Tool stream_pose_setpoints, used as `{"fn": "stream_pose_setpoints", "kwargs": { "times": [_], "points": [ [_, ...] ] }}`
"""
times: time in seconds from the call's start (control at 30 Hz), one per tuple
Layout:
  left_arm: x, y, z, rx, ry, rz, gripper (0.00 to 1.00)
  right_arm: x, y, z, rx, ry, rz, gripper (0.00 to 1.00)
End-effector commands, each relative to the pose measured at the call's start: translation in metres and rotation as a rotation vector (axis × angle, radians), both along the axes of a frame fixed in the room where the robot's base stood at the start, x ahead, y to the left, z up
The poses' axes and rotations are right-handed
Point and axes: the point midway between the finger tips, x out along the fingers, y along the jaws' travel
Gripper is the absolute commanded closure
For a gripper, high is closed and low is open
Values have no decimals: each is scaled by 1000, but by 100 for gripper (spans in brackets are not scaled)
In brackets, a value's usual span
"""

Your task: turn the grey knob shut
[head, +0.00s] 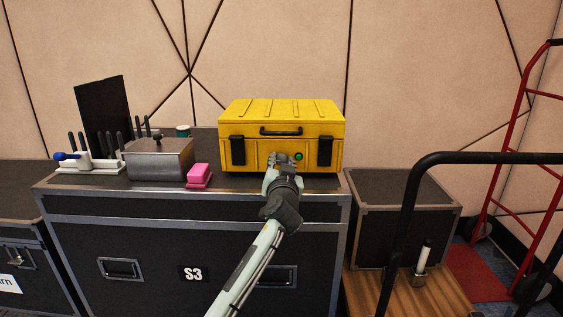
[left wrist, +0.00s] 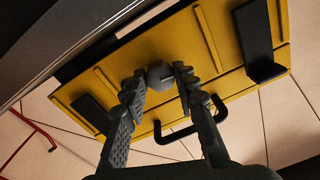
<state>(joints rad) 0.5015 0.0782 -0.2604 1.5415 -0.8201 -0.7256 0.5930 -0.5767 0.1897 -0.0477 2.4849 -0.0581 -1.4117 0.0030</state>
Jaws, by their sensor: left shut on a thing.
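A yellow case (head: 290,120) with ribbed lid, black handle and two black latches stands on the black flight case's top. My left gripper (head: 283,161) is at the lower middle of the yellow case's front. In the left wrist view, the round grey knob (left wrist: 160,75) sits on the yellow front (left wrist: 200,42) between the fingertips of my left gripper (left wrist: 159,80). The fingers are shut on the knob. In the head view my gripper mostly hides the knob. My right gripper is not in view.
A pink block (head: 199,174), a grey metal box (head: 158,160) and a white rack (head: 92,163) stand left of the yellow case. A black cart rail (head: 409,210) and red hand truck (head: 517,130) are at right. The flight case's front edge (head: 200,190) lies below my gripper.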

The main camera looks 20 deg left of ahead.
Motion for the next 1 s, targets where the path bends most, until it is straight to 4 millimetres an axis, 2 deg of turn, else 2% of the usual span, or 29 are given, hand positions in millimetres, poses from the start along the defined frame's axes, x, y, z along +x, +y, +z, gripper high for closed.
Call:
{"fn": "stream_pose_setpoints", "kwargs": {
  "times": [0.27, 1.0],
  "points": [
    [0, 0, 1, 234, 69, 0, 100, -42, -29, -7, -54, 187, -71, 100],
    [0, 1, 2, 913, 263, 0, 100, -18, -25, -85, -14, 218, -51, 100]
  ]
}}
